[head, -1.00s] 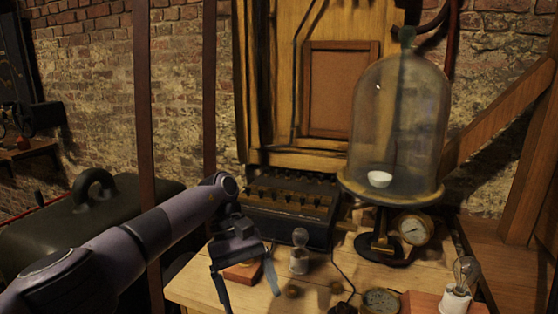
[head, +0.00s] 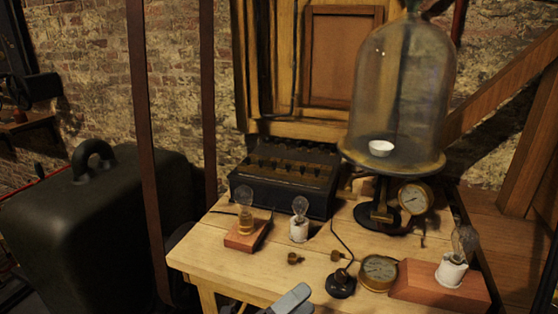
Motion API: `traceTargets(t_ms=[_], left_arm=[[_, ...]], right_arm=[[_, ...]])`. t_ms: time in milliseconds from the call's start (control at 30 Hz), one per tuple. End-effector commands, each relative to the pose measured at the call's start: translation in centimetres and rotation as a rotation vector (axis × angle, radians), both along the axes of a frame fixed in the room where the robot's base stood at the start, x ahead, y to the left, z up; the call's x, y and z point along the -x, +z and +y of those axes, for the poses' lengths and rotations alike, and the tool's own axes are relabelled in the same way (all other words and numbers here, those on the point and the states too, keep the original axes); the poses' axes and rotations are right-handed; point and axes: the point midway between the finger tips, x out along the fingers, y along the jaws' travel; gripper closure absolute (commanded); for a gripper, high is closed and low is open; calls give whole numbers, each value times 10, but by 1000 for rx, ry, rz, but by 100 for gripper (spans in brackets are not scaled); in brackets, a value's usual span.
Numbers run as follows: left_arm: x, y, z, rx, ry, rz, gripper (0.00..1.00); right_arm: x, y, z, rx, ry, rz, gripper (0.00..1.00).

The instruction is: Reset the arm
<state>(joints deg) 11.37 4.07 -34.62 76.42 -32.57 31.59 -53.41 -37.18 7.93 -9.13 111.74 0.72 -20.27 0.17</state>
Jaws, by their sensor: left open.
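Only a grey part of my left gripper (head: 290,300) shows at the bottom edge of the head view, over the table's front edge. It is open, and no object shows in it; the rest of it is cut off by the frame. My right gripper is not in view.
The wooden table (head: 215,262) holds a bulb on a wooden block (head: 244,238), a white-based bulb (head: 299,230), a round gauge (head: 378,272) and another bulb on a red-brown block (head: 425,284). Behind stand a black switch box (head: 285,180) and a glass bell jar (head: 403,90).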

Motion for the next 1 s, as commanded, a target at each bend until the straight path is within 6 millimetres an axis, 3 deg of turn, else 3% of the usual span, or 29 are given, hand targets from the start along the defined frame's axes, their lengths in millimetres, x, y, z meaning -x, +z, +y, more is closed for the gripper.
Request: traceTargets(t_ms=[267,400,533,733,1000], left_arm=[[29,-79,106,425,312,738,16],[67,-120,159,661,476,1067,16],[111,-150,199,866,621,1316,16],[160,-171,233,1071,768,1533,16],[171,-175,240,1123,804,1580,16]], right_arm=[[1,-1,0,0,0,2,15],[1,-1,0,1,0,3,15],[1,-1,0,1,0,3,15],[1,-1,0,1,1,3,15],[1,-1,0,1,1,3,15]])
